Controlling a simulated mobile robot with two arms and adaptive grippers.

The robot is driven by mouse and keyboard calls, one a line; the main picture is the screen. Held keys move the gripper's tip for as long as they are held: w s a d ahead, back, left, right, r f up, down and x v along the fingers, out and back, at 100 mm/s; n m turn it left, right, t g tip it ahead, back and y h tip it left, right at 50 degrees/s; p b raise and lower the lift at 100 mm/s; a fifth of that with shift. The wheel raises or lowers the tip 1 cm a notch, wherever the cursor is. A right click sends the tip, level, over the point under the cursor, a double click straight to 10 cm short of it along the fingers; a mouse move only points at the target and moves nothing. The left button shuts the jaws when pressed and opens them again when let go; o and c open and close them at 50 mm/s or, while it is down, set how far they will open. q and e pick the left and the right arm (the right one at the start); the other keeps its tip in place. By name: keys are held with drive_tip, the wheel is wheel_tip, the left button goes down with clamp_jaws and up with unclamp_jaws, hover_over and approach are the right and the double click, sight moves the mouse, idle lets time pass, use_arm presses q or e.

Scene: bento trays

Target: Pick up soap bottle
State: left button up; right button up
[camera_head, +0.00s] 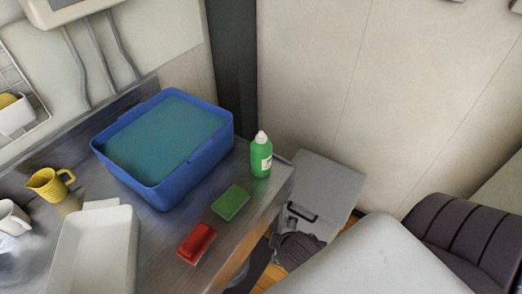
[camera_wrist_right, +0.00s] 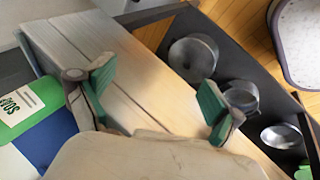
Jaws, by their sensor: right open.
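The soap bottle (camera_head: 261,158) is green with a white cap and a pale label. It stands upright near the right end of the metal counter, just right of the blue basin. In the right wrist view, a green surface with a white label reading like "SOAP" (camera_wrist_right: 20,106) shows at the left edge, outside the fingers. My right gripper (camera_wrist_right: 156,82) is open, with green pads and nothing between its fingers. I cannot clearly make it out in the head view. My left gripper is not in view.
The blue basin (camera_head: 163,190) holds teal liquid. A green sponge (camera_head: 231,202) and a red block (camera_head: 197,243) lie in front of the bottle. A yellow mug (camera_head: 49,184) and white tray (camera_head: 68,262) are at left. A grey cabinet (camera_head: 325,180) stands right of the counter.

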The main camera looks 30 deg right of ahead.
drive_tip(key=w+d+r+n+t+h, duration=0.2)
drive_tip(key=w+d+r+n, duration=0.1)
drive_tip(key=r+n, duration=0.2)
drive_tip(key=n+t+h, duration=0.1)
drive_tip(key=n+t, duration=0.6)
drive_tip(key=n, duration=1.2)
approach(264, 161)
drive_tip(key=p+x, duration=0.2)
drive_tip(key=x, duration=0.5)
drive_tip(key=shift+w+f, duration=0.1)
drive_tip(key=shift+w, duration=0.05)
drive_tip(key=shift+f+p+x, duration=0.2)
drive_tip(key=shift+p+x, duration=0.1)
drive_tip(key=shift+x, duration=1.2)
drive_tip(key=shift+f+p+x, duration=0.2)
drive_tip(key=shift+p+x, duration=0.05)
drive_tip(key=shift+x, duration=1.3)
drive_tip(key=shift+c, duration=0.4)
drive_tip(key=shift+r, duration=0.1)
drive_tip(key=c, duration=1.4)
